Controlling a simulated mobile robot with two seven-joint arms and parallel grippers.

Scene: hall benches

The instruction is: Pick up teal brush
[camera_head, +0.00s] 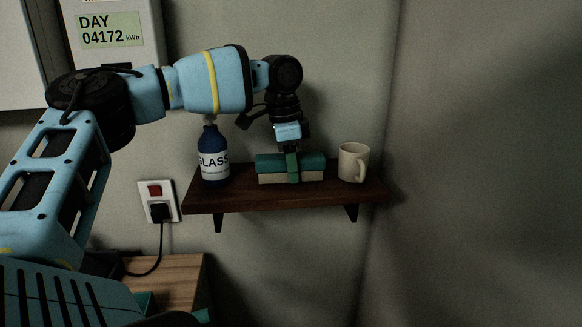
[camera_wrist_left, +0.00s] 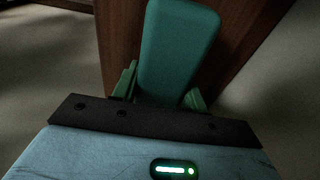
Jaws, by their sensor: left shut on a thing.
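The teal brush (camera_head: 312,162), with a teal back over a pale beige lower part, lies on the dark wooden wall shelf (camera_head: 252,200). My left gripper (camera_head: 293,174) reaches down onto it from above, with its green fingers shut across the brush's middle. In the left wrist view the brush's teal back (camera_wrist_left: 178,45) fills the space between the two fingers. The brush appears to rest on the shelf; a small gap under it cannot be made out. My right gripper is in neither view.
A blue bottle (camera_head: 213,158) with a white label stands left of the brush, under my arm. A cream mug (camera_head: 353,162) stands close on the right. A wall socket (camera_head: 158,201) with a plugged cable is below left. A wooden bench (camera_head: 185,275) is lower left.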

